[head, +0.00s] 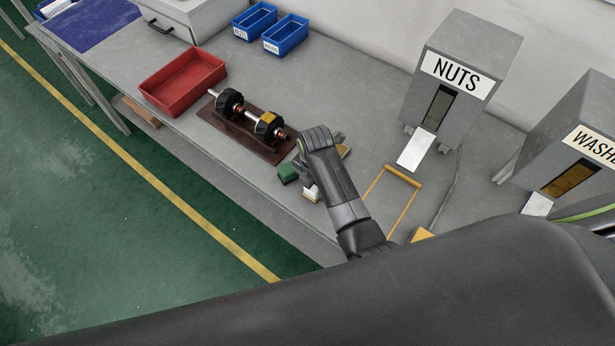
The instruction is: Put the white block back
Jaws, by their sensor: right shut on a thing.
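The white block (311,193) is small and sits at the fingertips of my right gripper (307,181), low over the grey bench near its front edge. The gripper is shut on it and hides part of it. I cannot tell whether the block touches the bench. A green block (287,173) is just left of the gripper. A yellowish block (344,151) shows partly behind my wrist. My left gripper is not in view.
A brown wooden stand (237,129) holding dark rotors on a shaft lies left of the gripper. A red bin (184,82) is farther left. The NUTS dispenser (457,75) stands right, with a yellow frame (403,175) before it. Blue bins (286,35) are behind.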

